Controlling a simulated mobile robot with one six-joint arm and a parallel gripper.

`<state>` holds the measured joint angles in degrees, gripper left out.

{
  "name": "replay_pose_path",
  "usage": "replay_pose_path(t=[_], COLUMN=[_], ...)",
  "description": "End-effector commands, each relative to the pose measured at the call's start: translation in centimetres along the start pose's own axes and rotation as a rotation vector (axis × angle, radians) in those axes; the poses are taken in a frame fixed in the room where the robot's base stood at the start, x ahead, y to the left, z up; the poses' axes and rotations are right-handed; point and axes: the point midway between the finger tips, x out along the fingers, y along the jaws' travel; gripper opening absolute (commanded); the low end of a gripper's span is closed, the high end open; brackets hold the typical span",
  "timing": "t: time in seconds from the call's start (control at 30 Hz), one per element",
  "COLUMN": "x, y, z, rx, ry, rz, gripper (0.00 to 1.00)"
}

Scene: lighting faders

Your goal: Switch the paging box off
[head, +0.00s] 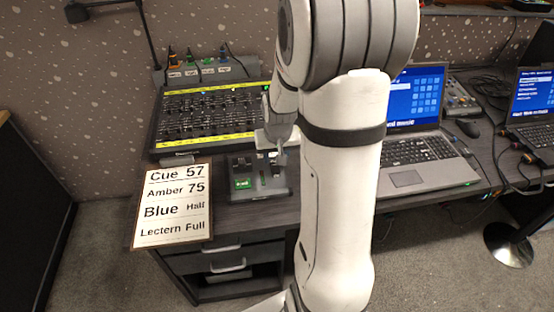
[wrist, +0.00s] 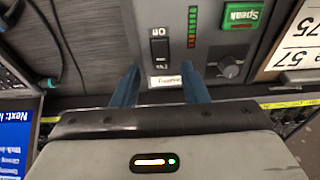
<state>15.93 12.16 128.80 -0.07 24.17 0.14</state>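The paging box, a grey unit (head: 262,188), sits on the desk in the head view, with a lit green button (head: 242,183). In the wrist view the box panel (wrist: 210,50) shows upside down, with a black rocker switch (wrist: 159,52), a green "Speak" button (wrist: 241,15), a meter (wrist: 192,27) and a dark knob (wrist: 230,67). I cannot tell which side of the switch is pressed. My gripper (wrist: 160,74) is open, its two blue fingers apart and nothing between them, with the switch ahead in line with the gap. In the head view my gripper (head: 273,148) is over the box, partly hidden.
A fader console (head: 210,115) stands behind the box at the left. A cue sign (head: 172,205) lies left of the box. A laptop (head: 420,150) stands at the right, partly behind my arm. Cables run across the desk in the wrist view.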

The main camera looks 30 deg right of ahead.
Motion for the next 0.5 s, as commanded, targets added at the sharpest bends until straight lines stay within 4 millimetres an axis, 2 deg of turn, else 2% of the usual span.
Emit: replay_pose_path(t=[0.03, 0.2, 0.5], x=[-1.1, -3.2, -4.1], y=[0.0, 0.1, 0.1], z=[-0.1, 0.1, 0.2], rx=[0.000, 0.000, 0.001], ry=[0.005, 0.003, 0.000], rz=[0.000, 0.000, 0.000], gripper=[0.40, 0.40, 0.40])
